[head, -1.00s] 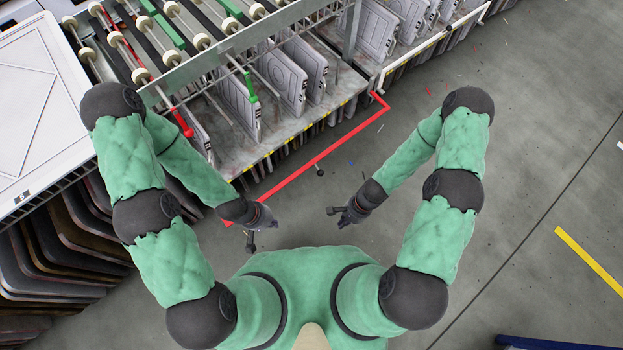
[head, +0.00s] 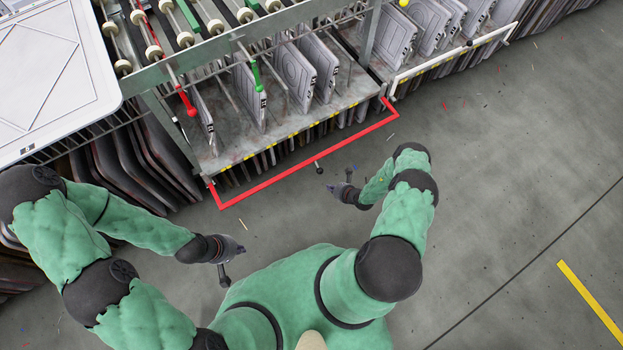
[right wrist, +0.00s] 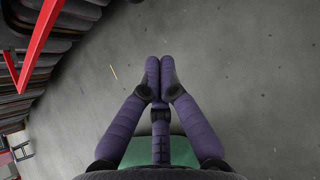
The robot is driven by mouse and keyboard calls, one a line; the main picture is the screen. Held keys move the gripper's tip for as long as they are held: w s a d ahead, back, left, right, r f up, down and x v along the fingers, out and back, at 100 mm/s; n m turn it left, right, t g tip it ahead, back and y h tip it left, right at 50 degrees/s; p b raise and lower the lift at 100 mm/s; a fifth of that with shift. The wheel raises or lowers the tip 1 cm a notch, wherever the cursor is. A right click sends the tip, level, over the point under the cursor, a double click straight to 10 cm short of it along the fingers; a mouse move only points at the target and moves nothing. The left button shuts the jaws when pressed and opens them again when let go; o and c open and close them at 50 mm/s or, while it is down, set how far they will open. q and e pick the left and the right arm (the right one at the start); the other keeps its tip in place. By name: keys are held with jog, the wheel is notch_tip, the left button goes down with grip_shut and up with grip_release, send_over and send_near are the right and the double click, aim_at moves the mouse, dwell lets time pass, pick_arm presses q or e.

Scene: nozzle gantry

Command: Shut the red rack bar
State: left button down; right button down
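The red rack bar (head: 305,160) stands out from the front of the rack as a long rail with a short arm at each end. A black knob (head: 318,167) is on its outer side, near the middle. In the right wrist view part of the bar (right wrist: 37,45) shows at upper left. My left gripper (head: 233,264) looks open and empty, below the bar's left corner.
The rack (head: 290,130) holds upright grey plates, with rollers, a red lever (head: 187,102) and a green lever (head: 257,77) above. A white rail (head: 455,55) runs along the neighbouring section. Dark panels (head: 150,165) stand at left. The grey floor at right is open.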

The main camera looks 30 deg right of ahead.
jog(key=d+b+x, duration=0.1)
jog(key=b+x, duration=0.5)
jog(key=x, duration=0.5)
jog(key=shift+d+r, duration=0.2)
jog(key=shift+r, duration=0.85)
jog(key=shift+d+r, duration=0.2)
jog(key=shift+r, duration=0.9)
